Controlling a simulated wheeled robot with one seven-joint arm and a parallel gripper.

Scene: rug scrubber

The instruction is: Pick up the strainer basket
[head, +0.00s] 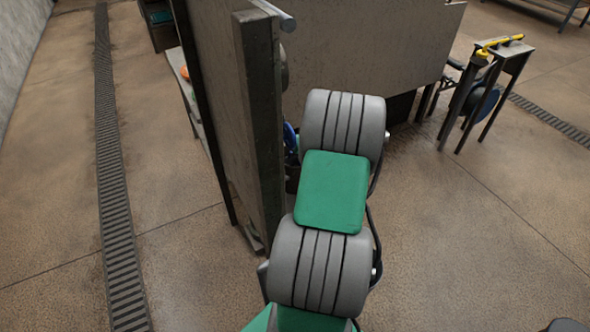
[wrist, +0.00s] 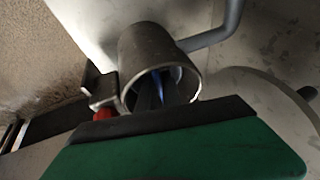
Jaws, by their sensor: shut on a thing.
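In the wrist view a grey metal cylinder (wrist: 150,58) opens toward me. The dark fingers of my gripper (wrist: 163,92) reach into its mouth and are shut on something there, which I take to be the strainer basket. The basket's shape is hidden inside the cylinder. A bit of blue shows among the dark shapes in the mouth. In the head view my own arm covers the gripper and the basket.
A red part (wrist: 103,113) with a metal bracket sits left of the cylinder, and a bent grey pipe (wrist: 215,38) runs at its right. A tall panel (head: 258,120) stands close left of my arm. A bench with a yellow tool (head: 500,45) is at upper right. Floor at right is mostly clear.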

